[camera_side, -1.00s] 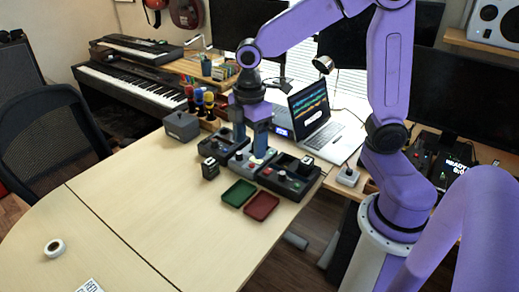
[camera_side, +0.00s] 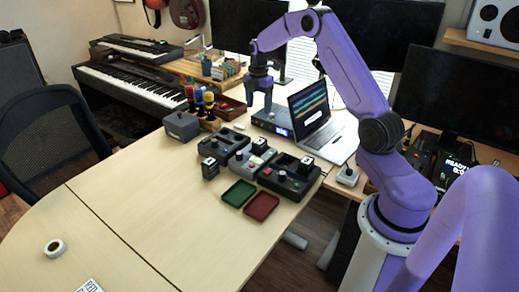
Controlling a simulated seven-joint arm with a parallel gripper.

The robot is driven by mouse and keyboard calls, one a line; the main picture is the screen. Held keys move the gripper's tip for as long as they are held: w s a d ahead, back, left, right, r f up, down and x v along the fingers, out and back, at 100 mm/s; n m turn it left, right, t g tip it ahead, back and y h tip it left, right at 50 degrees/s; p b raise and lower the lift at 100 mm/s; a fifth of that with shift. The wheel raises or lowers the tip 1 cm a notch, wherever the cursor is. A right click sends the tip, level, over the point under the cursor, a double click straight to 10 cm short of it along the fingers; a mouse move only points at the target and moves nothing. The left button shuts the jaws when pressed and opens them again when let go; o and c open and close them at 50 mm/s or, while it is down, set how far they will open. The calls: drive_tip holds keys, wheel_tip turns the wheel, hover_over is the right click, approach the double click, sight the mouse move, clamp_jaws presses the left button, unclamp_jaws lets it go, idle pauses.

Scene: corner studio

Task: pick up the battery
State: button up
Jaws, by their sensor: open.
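Three small black blocks with pale faces stand among the devices: one block (camera_side: 209,168) on the table at the left, a second block (camera_side: 259,145) at the grey middle unit, and a third block (camera_side: 306,166) on the right unit. I cannot tell which of them, if any, is the battery. My gripper (camera_side: 259,101) is open, pointing down behind the devices, between the red bin and the laptop. I see nothing between its fingers. It is apart from all three blocks.
Dark pedal-like units (camera_side: 289,182) with knobs stand close together. Green (camera_side: 238,193) and red (camera_side: 263,206) trays lie in front. A grey box (camera_side: 181,126), bottles (camera_side: 199,100), a red bin (camera_side: 229,108) and a laptop (camera_side: 318,122) surround them.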

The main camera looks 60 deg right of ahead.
sight(259, 141)
drive_tip(key=f, duration=1.7)
drive_tip(key=shift+s, duration=0.2)
drive_tip(key=shift+r, duration=0.1)
clamp_jaws()
drive_tip(key=shift+r, duration=0.2)
